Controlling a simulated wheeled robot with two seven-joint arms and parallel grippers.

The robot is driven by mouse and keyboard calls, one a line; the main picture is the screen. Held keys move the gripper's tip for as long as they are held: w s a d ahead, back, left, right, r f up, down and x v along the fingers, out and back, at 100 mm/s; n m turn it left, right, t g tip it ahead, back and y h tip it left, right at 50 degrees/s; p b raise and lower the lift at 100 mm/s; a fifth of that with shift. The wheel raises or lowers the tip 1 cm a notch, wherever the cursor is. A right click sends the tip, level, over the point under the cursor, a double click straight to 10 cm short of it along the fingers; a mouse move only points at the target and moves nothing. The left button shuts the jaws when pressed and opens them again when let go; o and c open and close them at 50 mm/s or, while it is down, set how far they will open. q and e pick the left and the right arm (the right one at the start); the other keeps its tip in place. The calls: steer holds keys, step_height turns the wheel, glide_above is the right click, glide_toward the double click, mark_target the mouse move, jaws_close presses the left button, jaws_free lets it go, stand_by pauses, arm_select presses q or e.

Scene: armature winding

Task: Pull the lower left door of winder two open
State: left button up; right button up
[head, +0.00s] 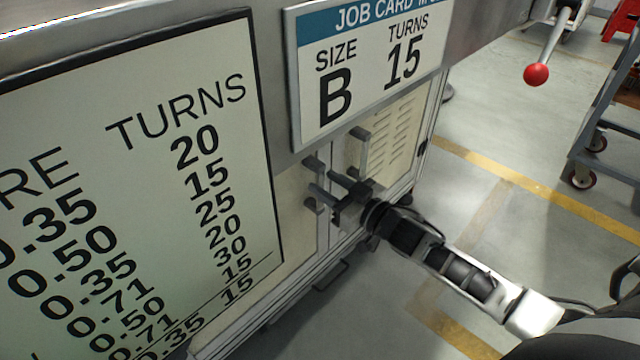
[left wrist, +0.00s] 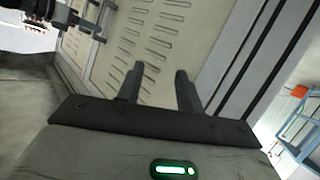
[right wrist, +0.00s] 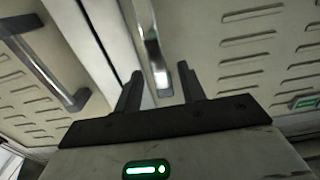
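The lower left door (head: 297,230) of the cabinet is a cream panel, and it looks closed. Its grey bar handle (head: 312,163) also shows in the right wrist view (right wrist: 155,48). My right gripper (head: 325,183) is at this handle. In the right wrist view its fingers (right wrist: 159,82) are open, with the handle's end between them and gaps on both sides. My left gripper (left wrist: 158,82) is open and empty, facing a louvred cream panel (left wrist: 150,35); it is not seen in the head view.
The neighbouring right door (head: 395,135) has louvres and its own handle (head: 357,152). A job card (head: 370,65) and a turns chart (head: 140,190) are fixed above and left. A red-knobbed lever (head: 537,74) and a wheeled cart (head: 605,130) stand at right. Floor between is clear.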

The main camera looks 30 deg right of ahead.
steer(key=shift+x, duration=1.4)
jaws_close()
steer(key=shift+s, duration=0.1)
